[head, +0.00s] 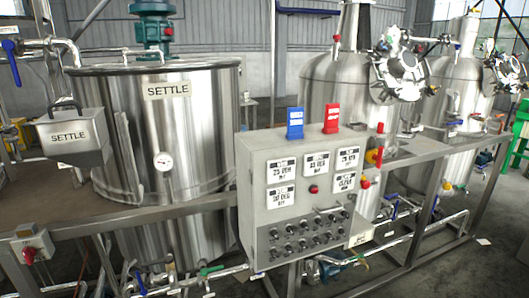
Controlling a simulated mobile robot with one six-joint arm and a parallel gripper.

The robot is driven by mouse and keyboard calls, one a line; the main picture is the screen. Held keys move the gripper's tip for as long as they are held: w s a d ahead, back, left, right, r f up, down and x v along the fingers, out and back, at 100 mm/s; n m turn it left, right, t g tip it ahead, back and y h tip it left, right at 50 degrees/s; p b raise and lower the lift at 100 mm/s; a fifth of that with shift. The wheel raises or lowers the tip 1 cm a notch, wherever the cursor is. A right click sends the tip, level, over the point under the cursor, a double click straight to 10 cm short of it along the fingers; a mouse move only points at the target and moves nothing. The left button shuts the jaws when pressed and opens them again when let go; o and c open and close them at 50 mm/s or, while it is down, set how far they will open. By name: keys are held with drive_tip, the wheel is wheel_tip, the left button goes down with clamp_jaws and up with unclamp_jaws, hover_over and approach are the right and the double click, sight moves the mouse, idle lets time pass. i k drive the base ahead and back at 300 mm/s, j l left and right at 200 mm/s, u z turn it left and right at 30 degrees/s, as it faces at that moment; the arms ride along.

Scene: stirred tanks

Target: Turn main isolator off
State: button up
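A grey control panel (262,190) stands in the middle of the head view, on a metal frame. A red and yellow rotary switch (374,157) is on its right side and looks like an isolator; its handle position is too small to read. A small grey box (36,245) with a red knob (29,254) is fixed to the frame at the lower left. No label on either is readable, so I cannot tell for certain which is the main isolator. My gripper is not in view.
A steel tank marked SETTLE (190,130) stands behind the panel on the left. A tall steel vessel (320,85) stands behind it on the right. Blue (295,123) and red (332,118) tags stand on the panel. A frame rail (150,213) and pipes run along the front.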

sight(373, 155)
drive_tip(key=i+l+z, duration=0.2)
drive_tip(key=z, duration=0.2)
drive_tip(key=i+l+z, duration=0.1)
drive_tip(key=i+z, duration=0.45)
drive_tip(key=z, duration=0.2)
